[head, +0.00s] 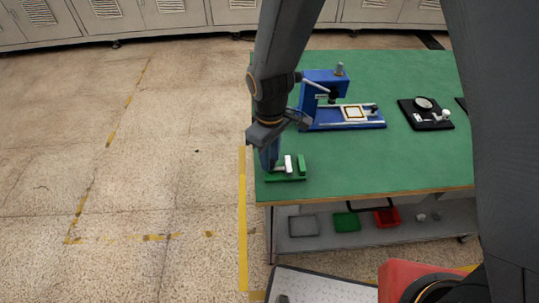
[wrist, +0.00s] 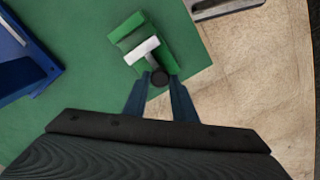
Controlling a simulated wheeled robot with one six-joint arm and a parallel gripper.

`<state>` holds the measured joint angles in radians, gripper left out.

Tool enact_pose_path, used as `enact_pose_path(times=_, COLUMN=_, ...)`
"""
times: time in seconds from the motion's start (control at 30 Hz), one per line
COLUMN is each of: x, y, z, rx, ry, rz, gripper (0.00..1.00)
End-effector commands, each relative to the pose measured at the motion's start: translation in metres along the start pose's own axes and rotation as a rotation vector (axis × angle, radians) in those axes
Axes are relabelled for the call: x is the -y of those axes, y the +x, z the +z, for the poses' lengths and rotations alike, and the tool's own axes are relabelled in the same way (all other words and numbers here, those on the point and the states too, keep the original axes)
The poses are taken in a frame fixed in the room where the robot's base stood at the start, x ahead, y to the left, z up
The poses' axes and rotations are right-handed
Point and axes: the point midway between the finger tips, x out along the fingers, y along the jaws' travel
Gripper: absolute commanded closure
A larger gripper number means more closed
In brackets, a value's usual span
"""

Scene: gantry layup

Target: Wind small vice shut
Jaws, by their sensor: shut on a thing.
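The small green vice (head: 302,166) sits at the near left corner of the green-topped table (head: 400,176). Its pale jaw block (head: 288,164) stands apart from the green end wall, with a gap between them. In the wrist view the vice (wrist: 126,27) lies straight ahead, with the pale jaw block (wrist: 142,50) nearer to me and a dark round knob (wrist: 160,78) at its near end. My gripper (wrist: 160,90) is shut on the knob, one blue finger on each side. In the head view my gripper (head: 269,158) points down at the vice's left end and hides the knob.
A blue press-like fixture (head: 322,90) with a framed plate stands behind the vice. A black stand with a round dial (head: 425,112) is further right. Bins, including a red one (head: 387,217), sit on the shelf below. The floor to the left is clear.

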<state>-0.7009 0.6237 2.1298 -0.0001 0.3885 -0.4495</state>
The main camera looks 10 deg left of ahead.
Motion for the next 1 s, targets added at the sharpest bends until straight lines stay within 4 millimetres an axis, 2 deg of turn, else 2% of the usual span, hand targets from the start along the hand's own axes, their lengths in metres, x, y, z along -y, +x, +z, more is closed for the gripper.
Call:
enact_pose_path(times=0.33, x=-0.0001, y=-0.0012, z=-0.0005, rx=-0.001, ry=0.106, rz=0.000, gripper=0.98)
enact_pose_path(times=0.8, x=-0.0003, y=-0.0011, z=-0.0008, rx=-0.002, ry=0.116, rz=0.001, gripper=0.98)
enact_pose_path(times=0.83, x=-0.0003, y=-0.0011, z=-0.0008, rx=-0.002, ry=0.116, rz=0.000, gripper=0.71)
enact_pose_path(times=0.87, x=-0.0003, y=-0.0011, z=-0.0007, rx=-0.002, ry=0.116, rz=0.000, gripper=0.68)
enact_pose_path(times=1.0, x=-0.0004, y=-0.0007, z=-0.0004, rx=-0.001, ry=0.116, rz=0.000, gripper=0.68)
